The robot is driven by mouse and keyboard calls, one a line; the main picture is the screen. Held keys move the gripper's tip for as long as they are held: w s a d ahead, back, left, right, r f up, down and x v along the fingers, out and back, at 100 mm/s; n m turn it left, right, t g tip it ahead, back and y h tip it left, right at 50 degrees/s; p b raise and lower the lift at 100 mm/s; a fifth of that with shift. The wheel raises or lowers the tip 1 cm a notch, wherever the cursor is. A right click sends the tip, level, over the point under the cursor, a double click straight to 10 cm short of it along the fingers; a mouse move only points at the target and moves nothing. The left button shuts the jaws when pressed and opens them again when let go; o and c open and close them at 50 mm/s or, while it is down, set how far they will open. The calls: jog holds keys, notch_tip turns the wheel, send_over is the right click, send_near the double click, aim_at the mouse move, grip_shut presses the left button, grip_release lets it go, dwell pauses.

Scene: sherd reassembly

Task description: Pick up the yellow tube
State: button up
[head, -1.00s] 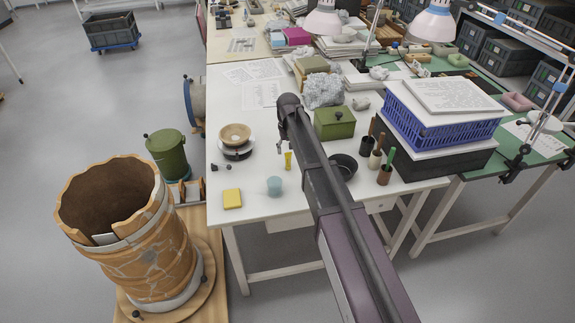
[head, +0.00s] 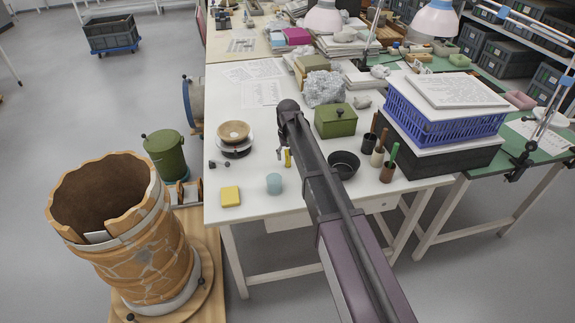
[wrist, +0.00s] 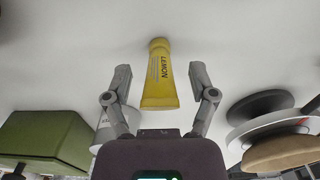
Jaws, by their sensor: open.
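The yellow tube (wrist: 161,80), with "LEMON" printed on it, is on the white tabletop. In the wrist view it lies between the two open fingers of my gripper (wrist: 160,78), with a gap on each side. Its cap end points away from my gripper's palm. In the head view the yellow tube (head: 288,158) shows small beside my gripper (head: 283,153), below the end of my arm. My gripper is open and holds nothing.
A yellow sponge-like block (head: 230,196) and a pale blue cup (head: 274,184) stand near the table's front edge. A green box (head: 336,120) and a black bowl (head: 344,164) are to the right.

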jog(key=shift+f, duration=0.35)
dwell(0.4)
jog(key=c, duration=1)
